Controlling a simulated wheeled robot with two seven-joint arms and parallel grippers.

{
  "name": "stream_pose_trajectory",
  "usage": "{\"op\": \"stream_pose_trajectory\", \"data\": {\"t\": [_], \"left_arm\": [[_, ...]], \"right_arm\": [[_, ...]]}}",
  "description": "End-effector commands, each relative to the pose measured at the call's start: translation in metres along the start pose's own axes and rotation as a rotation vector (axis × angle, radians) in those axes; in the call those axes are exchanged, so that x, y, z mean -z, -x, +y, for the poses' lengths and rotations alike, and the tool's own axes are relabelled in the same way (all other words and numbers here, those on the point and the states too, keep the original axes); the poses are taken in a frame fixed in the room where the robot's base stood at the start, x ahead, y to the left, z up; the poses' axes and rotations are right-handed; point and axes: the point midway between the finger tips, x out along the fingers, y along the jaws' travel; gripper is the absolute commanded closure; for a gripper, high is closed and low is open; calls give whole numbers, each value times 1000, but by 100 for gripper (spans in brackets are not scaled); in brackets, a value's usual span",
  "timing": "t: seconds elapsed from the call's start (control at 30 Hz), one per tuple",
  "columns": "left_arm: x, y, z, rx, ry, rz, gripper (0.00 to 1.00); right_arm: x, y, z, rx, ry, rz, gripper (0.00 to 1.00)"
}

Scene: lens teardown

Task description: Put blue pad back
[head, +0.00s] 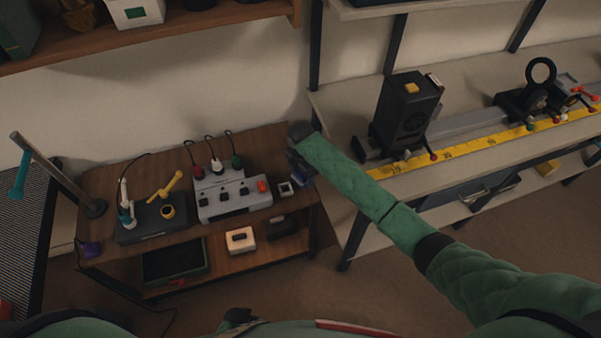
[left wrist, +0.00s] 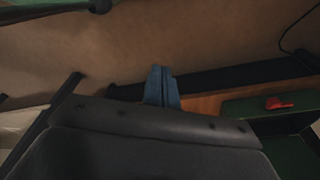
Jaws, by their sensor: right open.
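My right gripper (head: 300,165) is open, at the right end of the wooden bench, seen from above and behind its green arm. A small blue patch shows just below its dark wrist; I cannot tell whether this is the blue pad or the gripper's own fingers. No blue pad shows clearly elsewhere. A small white block with a dark square (head: 285,189) lies just left of the right gripper. In the left wrist view, my left gripper (left wrist: 162,88) shows two blue-grey fingers side by side, shut, with no object visible between them.
The wooden bench (head: 110,190) carries a grey box with switches (head: 232,199) and a black base (head: 150,226) with a yellow tool. A pale bench with a yellow ruler (head: 455,150) and a black boxy device (head: 404,115) stands right. A green box (left wrist: 275,105) shows near the left gripper.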

Motion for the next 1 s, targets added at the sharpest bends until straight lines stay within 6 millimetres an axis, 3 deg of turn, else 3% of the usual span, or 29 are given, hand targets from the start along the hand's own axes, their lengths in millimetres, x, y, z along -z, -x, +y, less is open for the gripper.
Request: {"op": "stream_pose_trajectory", "data": {"t": [0.17, 0.3, 0.7, 1.0], "left_arm": [[-2, -2, 1, -1, 1, -14, 100], [5, 18, 9, -11, 4, -17, 100], [22, 55, 16, -24, 13, -34, 100], [25, 64, 17, -26, 15, -39, 100]], "right_arm": [[-1, 15, 1, -3, 0, -1, 19], [-1, 40, 1, -3, 1, -2, 19], [0, 108, 1, -2, 1, 0, 19], [0, 122, 0, 0, 0, 0, 19]]}}
